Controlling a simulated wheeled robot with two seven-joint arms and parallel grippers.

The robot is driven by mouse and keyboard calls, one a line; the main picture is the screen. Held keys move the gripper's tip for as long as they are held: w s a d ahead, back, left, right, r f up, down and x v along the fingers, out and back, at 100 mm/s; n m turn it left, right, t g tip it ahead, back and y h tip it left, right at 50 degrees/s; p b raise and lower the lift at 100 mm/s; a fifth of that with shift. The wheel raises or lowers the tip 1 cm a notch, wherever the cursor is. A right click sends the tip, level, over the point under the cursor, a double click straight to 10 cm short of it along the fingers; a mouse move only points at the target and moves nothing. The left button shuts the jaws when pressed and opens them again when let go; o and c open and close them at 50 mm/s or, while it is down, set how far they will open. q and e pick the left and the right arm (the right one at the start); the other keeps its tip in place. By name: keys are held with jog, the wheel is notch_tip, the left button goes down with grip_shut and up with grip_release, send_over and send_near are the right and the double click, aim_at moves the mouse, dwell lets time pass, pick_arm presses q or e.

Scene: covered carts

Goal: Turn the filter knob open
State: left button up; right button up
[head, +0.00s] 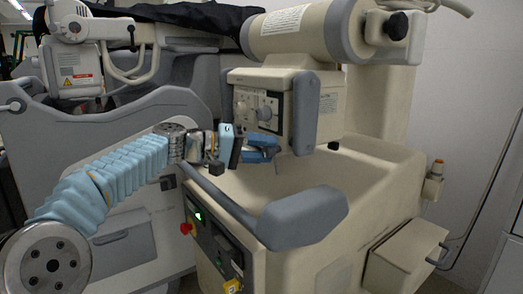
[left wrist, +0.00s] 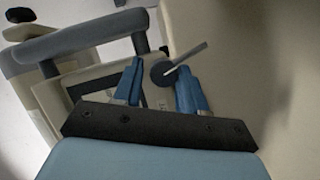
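A dark round knob with a thin grey lever (left wrist: 163,73) shows in the left wrist view; I take it to be the filter knob. My left gripper (left wrist: 160,86) is open, with one blue finger on each side of the knob. The lever points up and right past the right finger. I cannot tell whether either finger touches the knob. In the head view my left gripper (head: 262,147) is just below the control panel (head: 256,108) of the beige machine head, and I cannot clearly make out the knob there. My right gripper is not in view.
Grey bumpers (head: 305,100) flank the panel. A beige cylinder (head: 295,32) is above it. A grey handle (head: 303,217) and the beige cart body (head: 375,165) lie below and right. Another grey cart (head: 130,120) stands at the left behind my arm.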

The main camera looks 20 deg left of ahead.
pick_arm(q)
jog(key=shift+o, duration=0.8)
jog(key=shift+d+f, duration=0.1)
jog(key=shift+f, duration=0.05)
jog(key=shift+a, duration=0.3)
jog(key=v, duration=1.3)
jog(key=shift+s, duration=0.15)
jog(key=shift+a, duration=0.15)
